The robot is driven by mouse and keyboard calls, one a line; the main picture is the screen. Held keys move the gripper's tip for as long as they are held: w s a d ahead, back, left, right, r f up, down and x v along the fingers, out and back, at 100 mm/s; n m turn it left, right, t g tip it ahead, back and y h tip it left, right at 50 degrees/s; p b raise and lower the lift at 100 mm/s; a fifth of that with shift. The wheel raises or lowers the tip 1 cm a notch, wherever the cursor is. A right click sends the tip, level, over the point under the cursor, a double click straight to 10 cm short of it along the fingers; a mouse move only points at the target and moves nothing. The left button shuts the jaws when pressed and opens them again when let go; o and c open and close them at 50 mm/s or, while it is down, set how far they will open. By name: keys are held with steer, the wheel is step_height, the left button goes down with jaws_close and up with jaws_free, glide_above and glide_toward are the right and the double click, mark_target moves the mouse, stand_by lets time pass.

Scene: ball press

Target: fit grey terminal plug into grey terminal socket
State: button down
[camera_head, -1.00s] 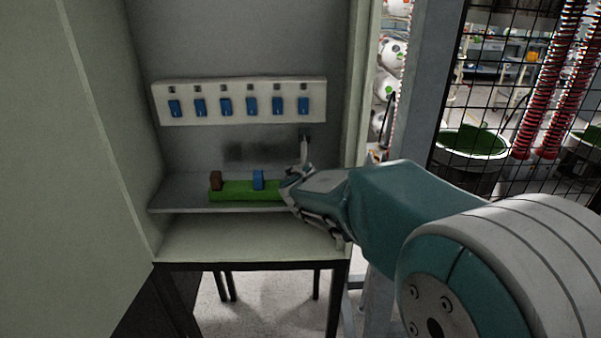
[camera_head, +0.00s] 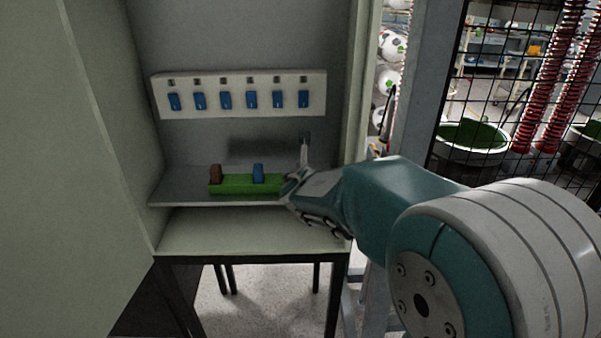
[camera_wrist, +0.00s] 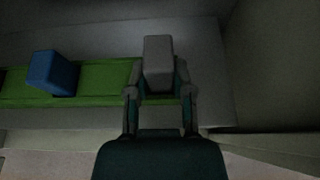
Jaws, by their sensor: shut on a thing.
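My gripper (camera_head: 296,190) is at the right end of the green rail (camera_head: 235,185) on the cabinet shelf. In the wrist view, my gripper (camera_wrist: 158,88) is shut on a grey block-shaped plug (camera_wrist: 158,58), with one finger on each side. The plug is over or at the right end of the green rail (camera_wrist: 98,80); I cannot tell whether it touches the rail or sits in a socket. The grey socket cannot be made out. In the head view my gripper hides the rail's right end.
A blue block (camera_head: 258,173) and a brown block (camera_head: 215,173) stand on the rail, left of my gripper. A white panel with several blue switches (camera_head: 240,94) is on the back wall above. A thin pale upright piece (camera_head: 304,152) shows just above my gripper. Cabinet walls enclose both sides.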

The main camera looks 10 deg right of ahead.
steer(key=shift+f, duration=0.3)
steer(key=shift+c, duration=2.1)
jaws_free()
steer(key=shift+s, duration=0.15)
steer(key=v, duration=1.1)
steer(key=shift+s+r, duration=0.2)
steer(key=shift+s, duration=0.1)
steer(key=shift+a, duration=0.1)
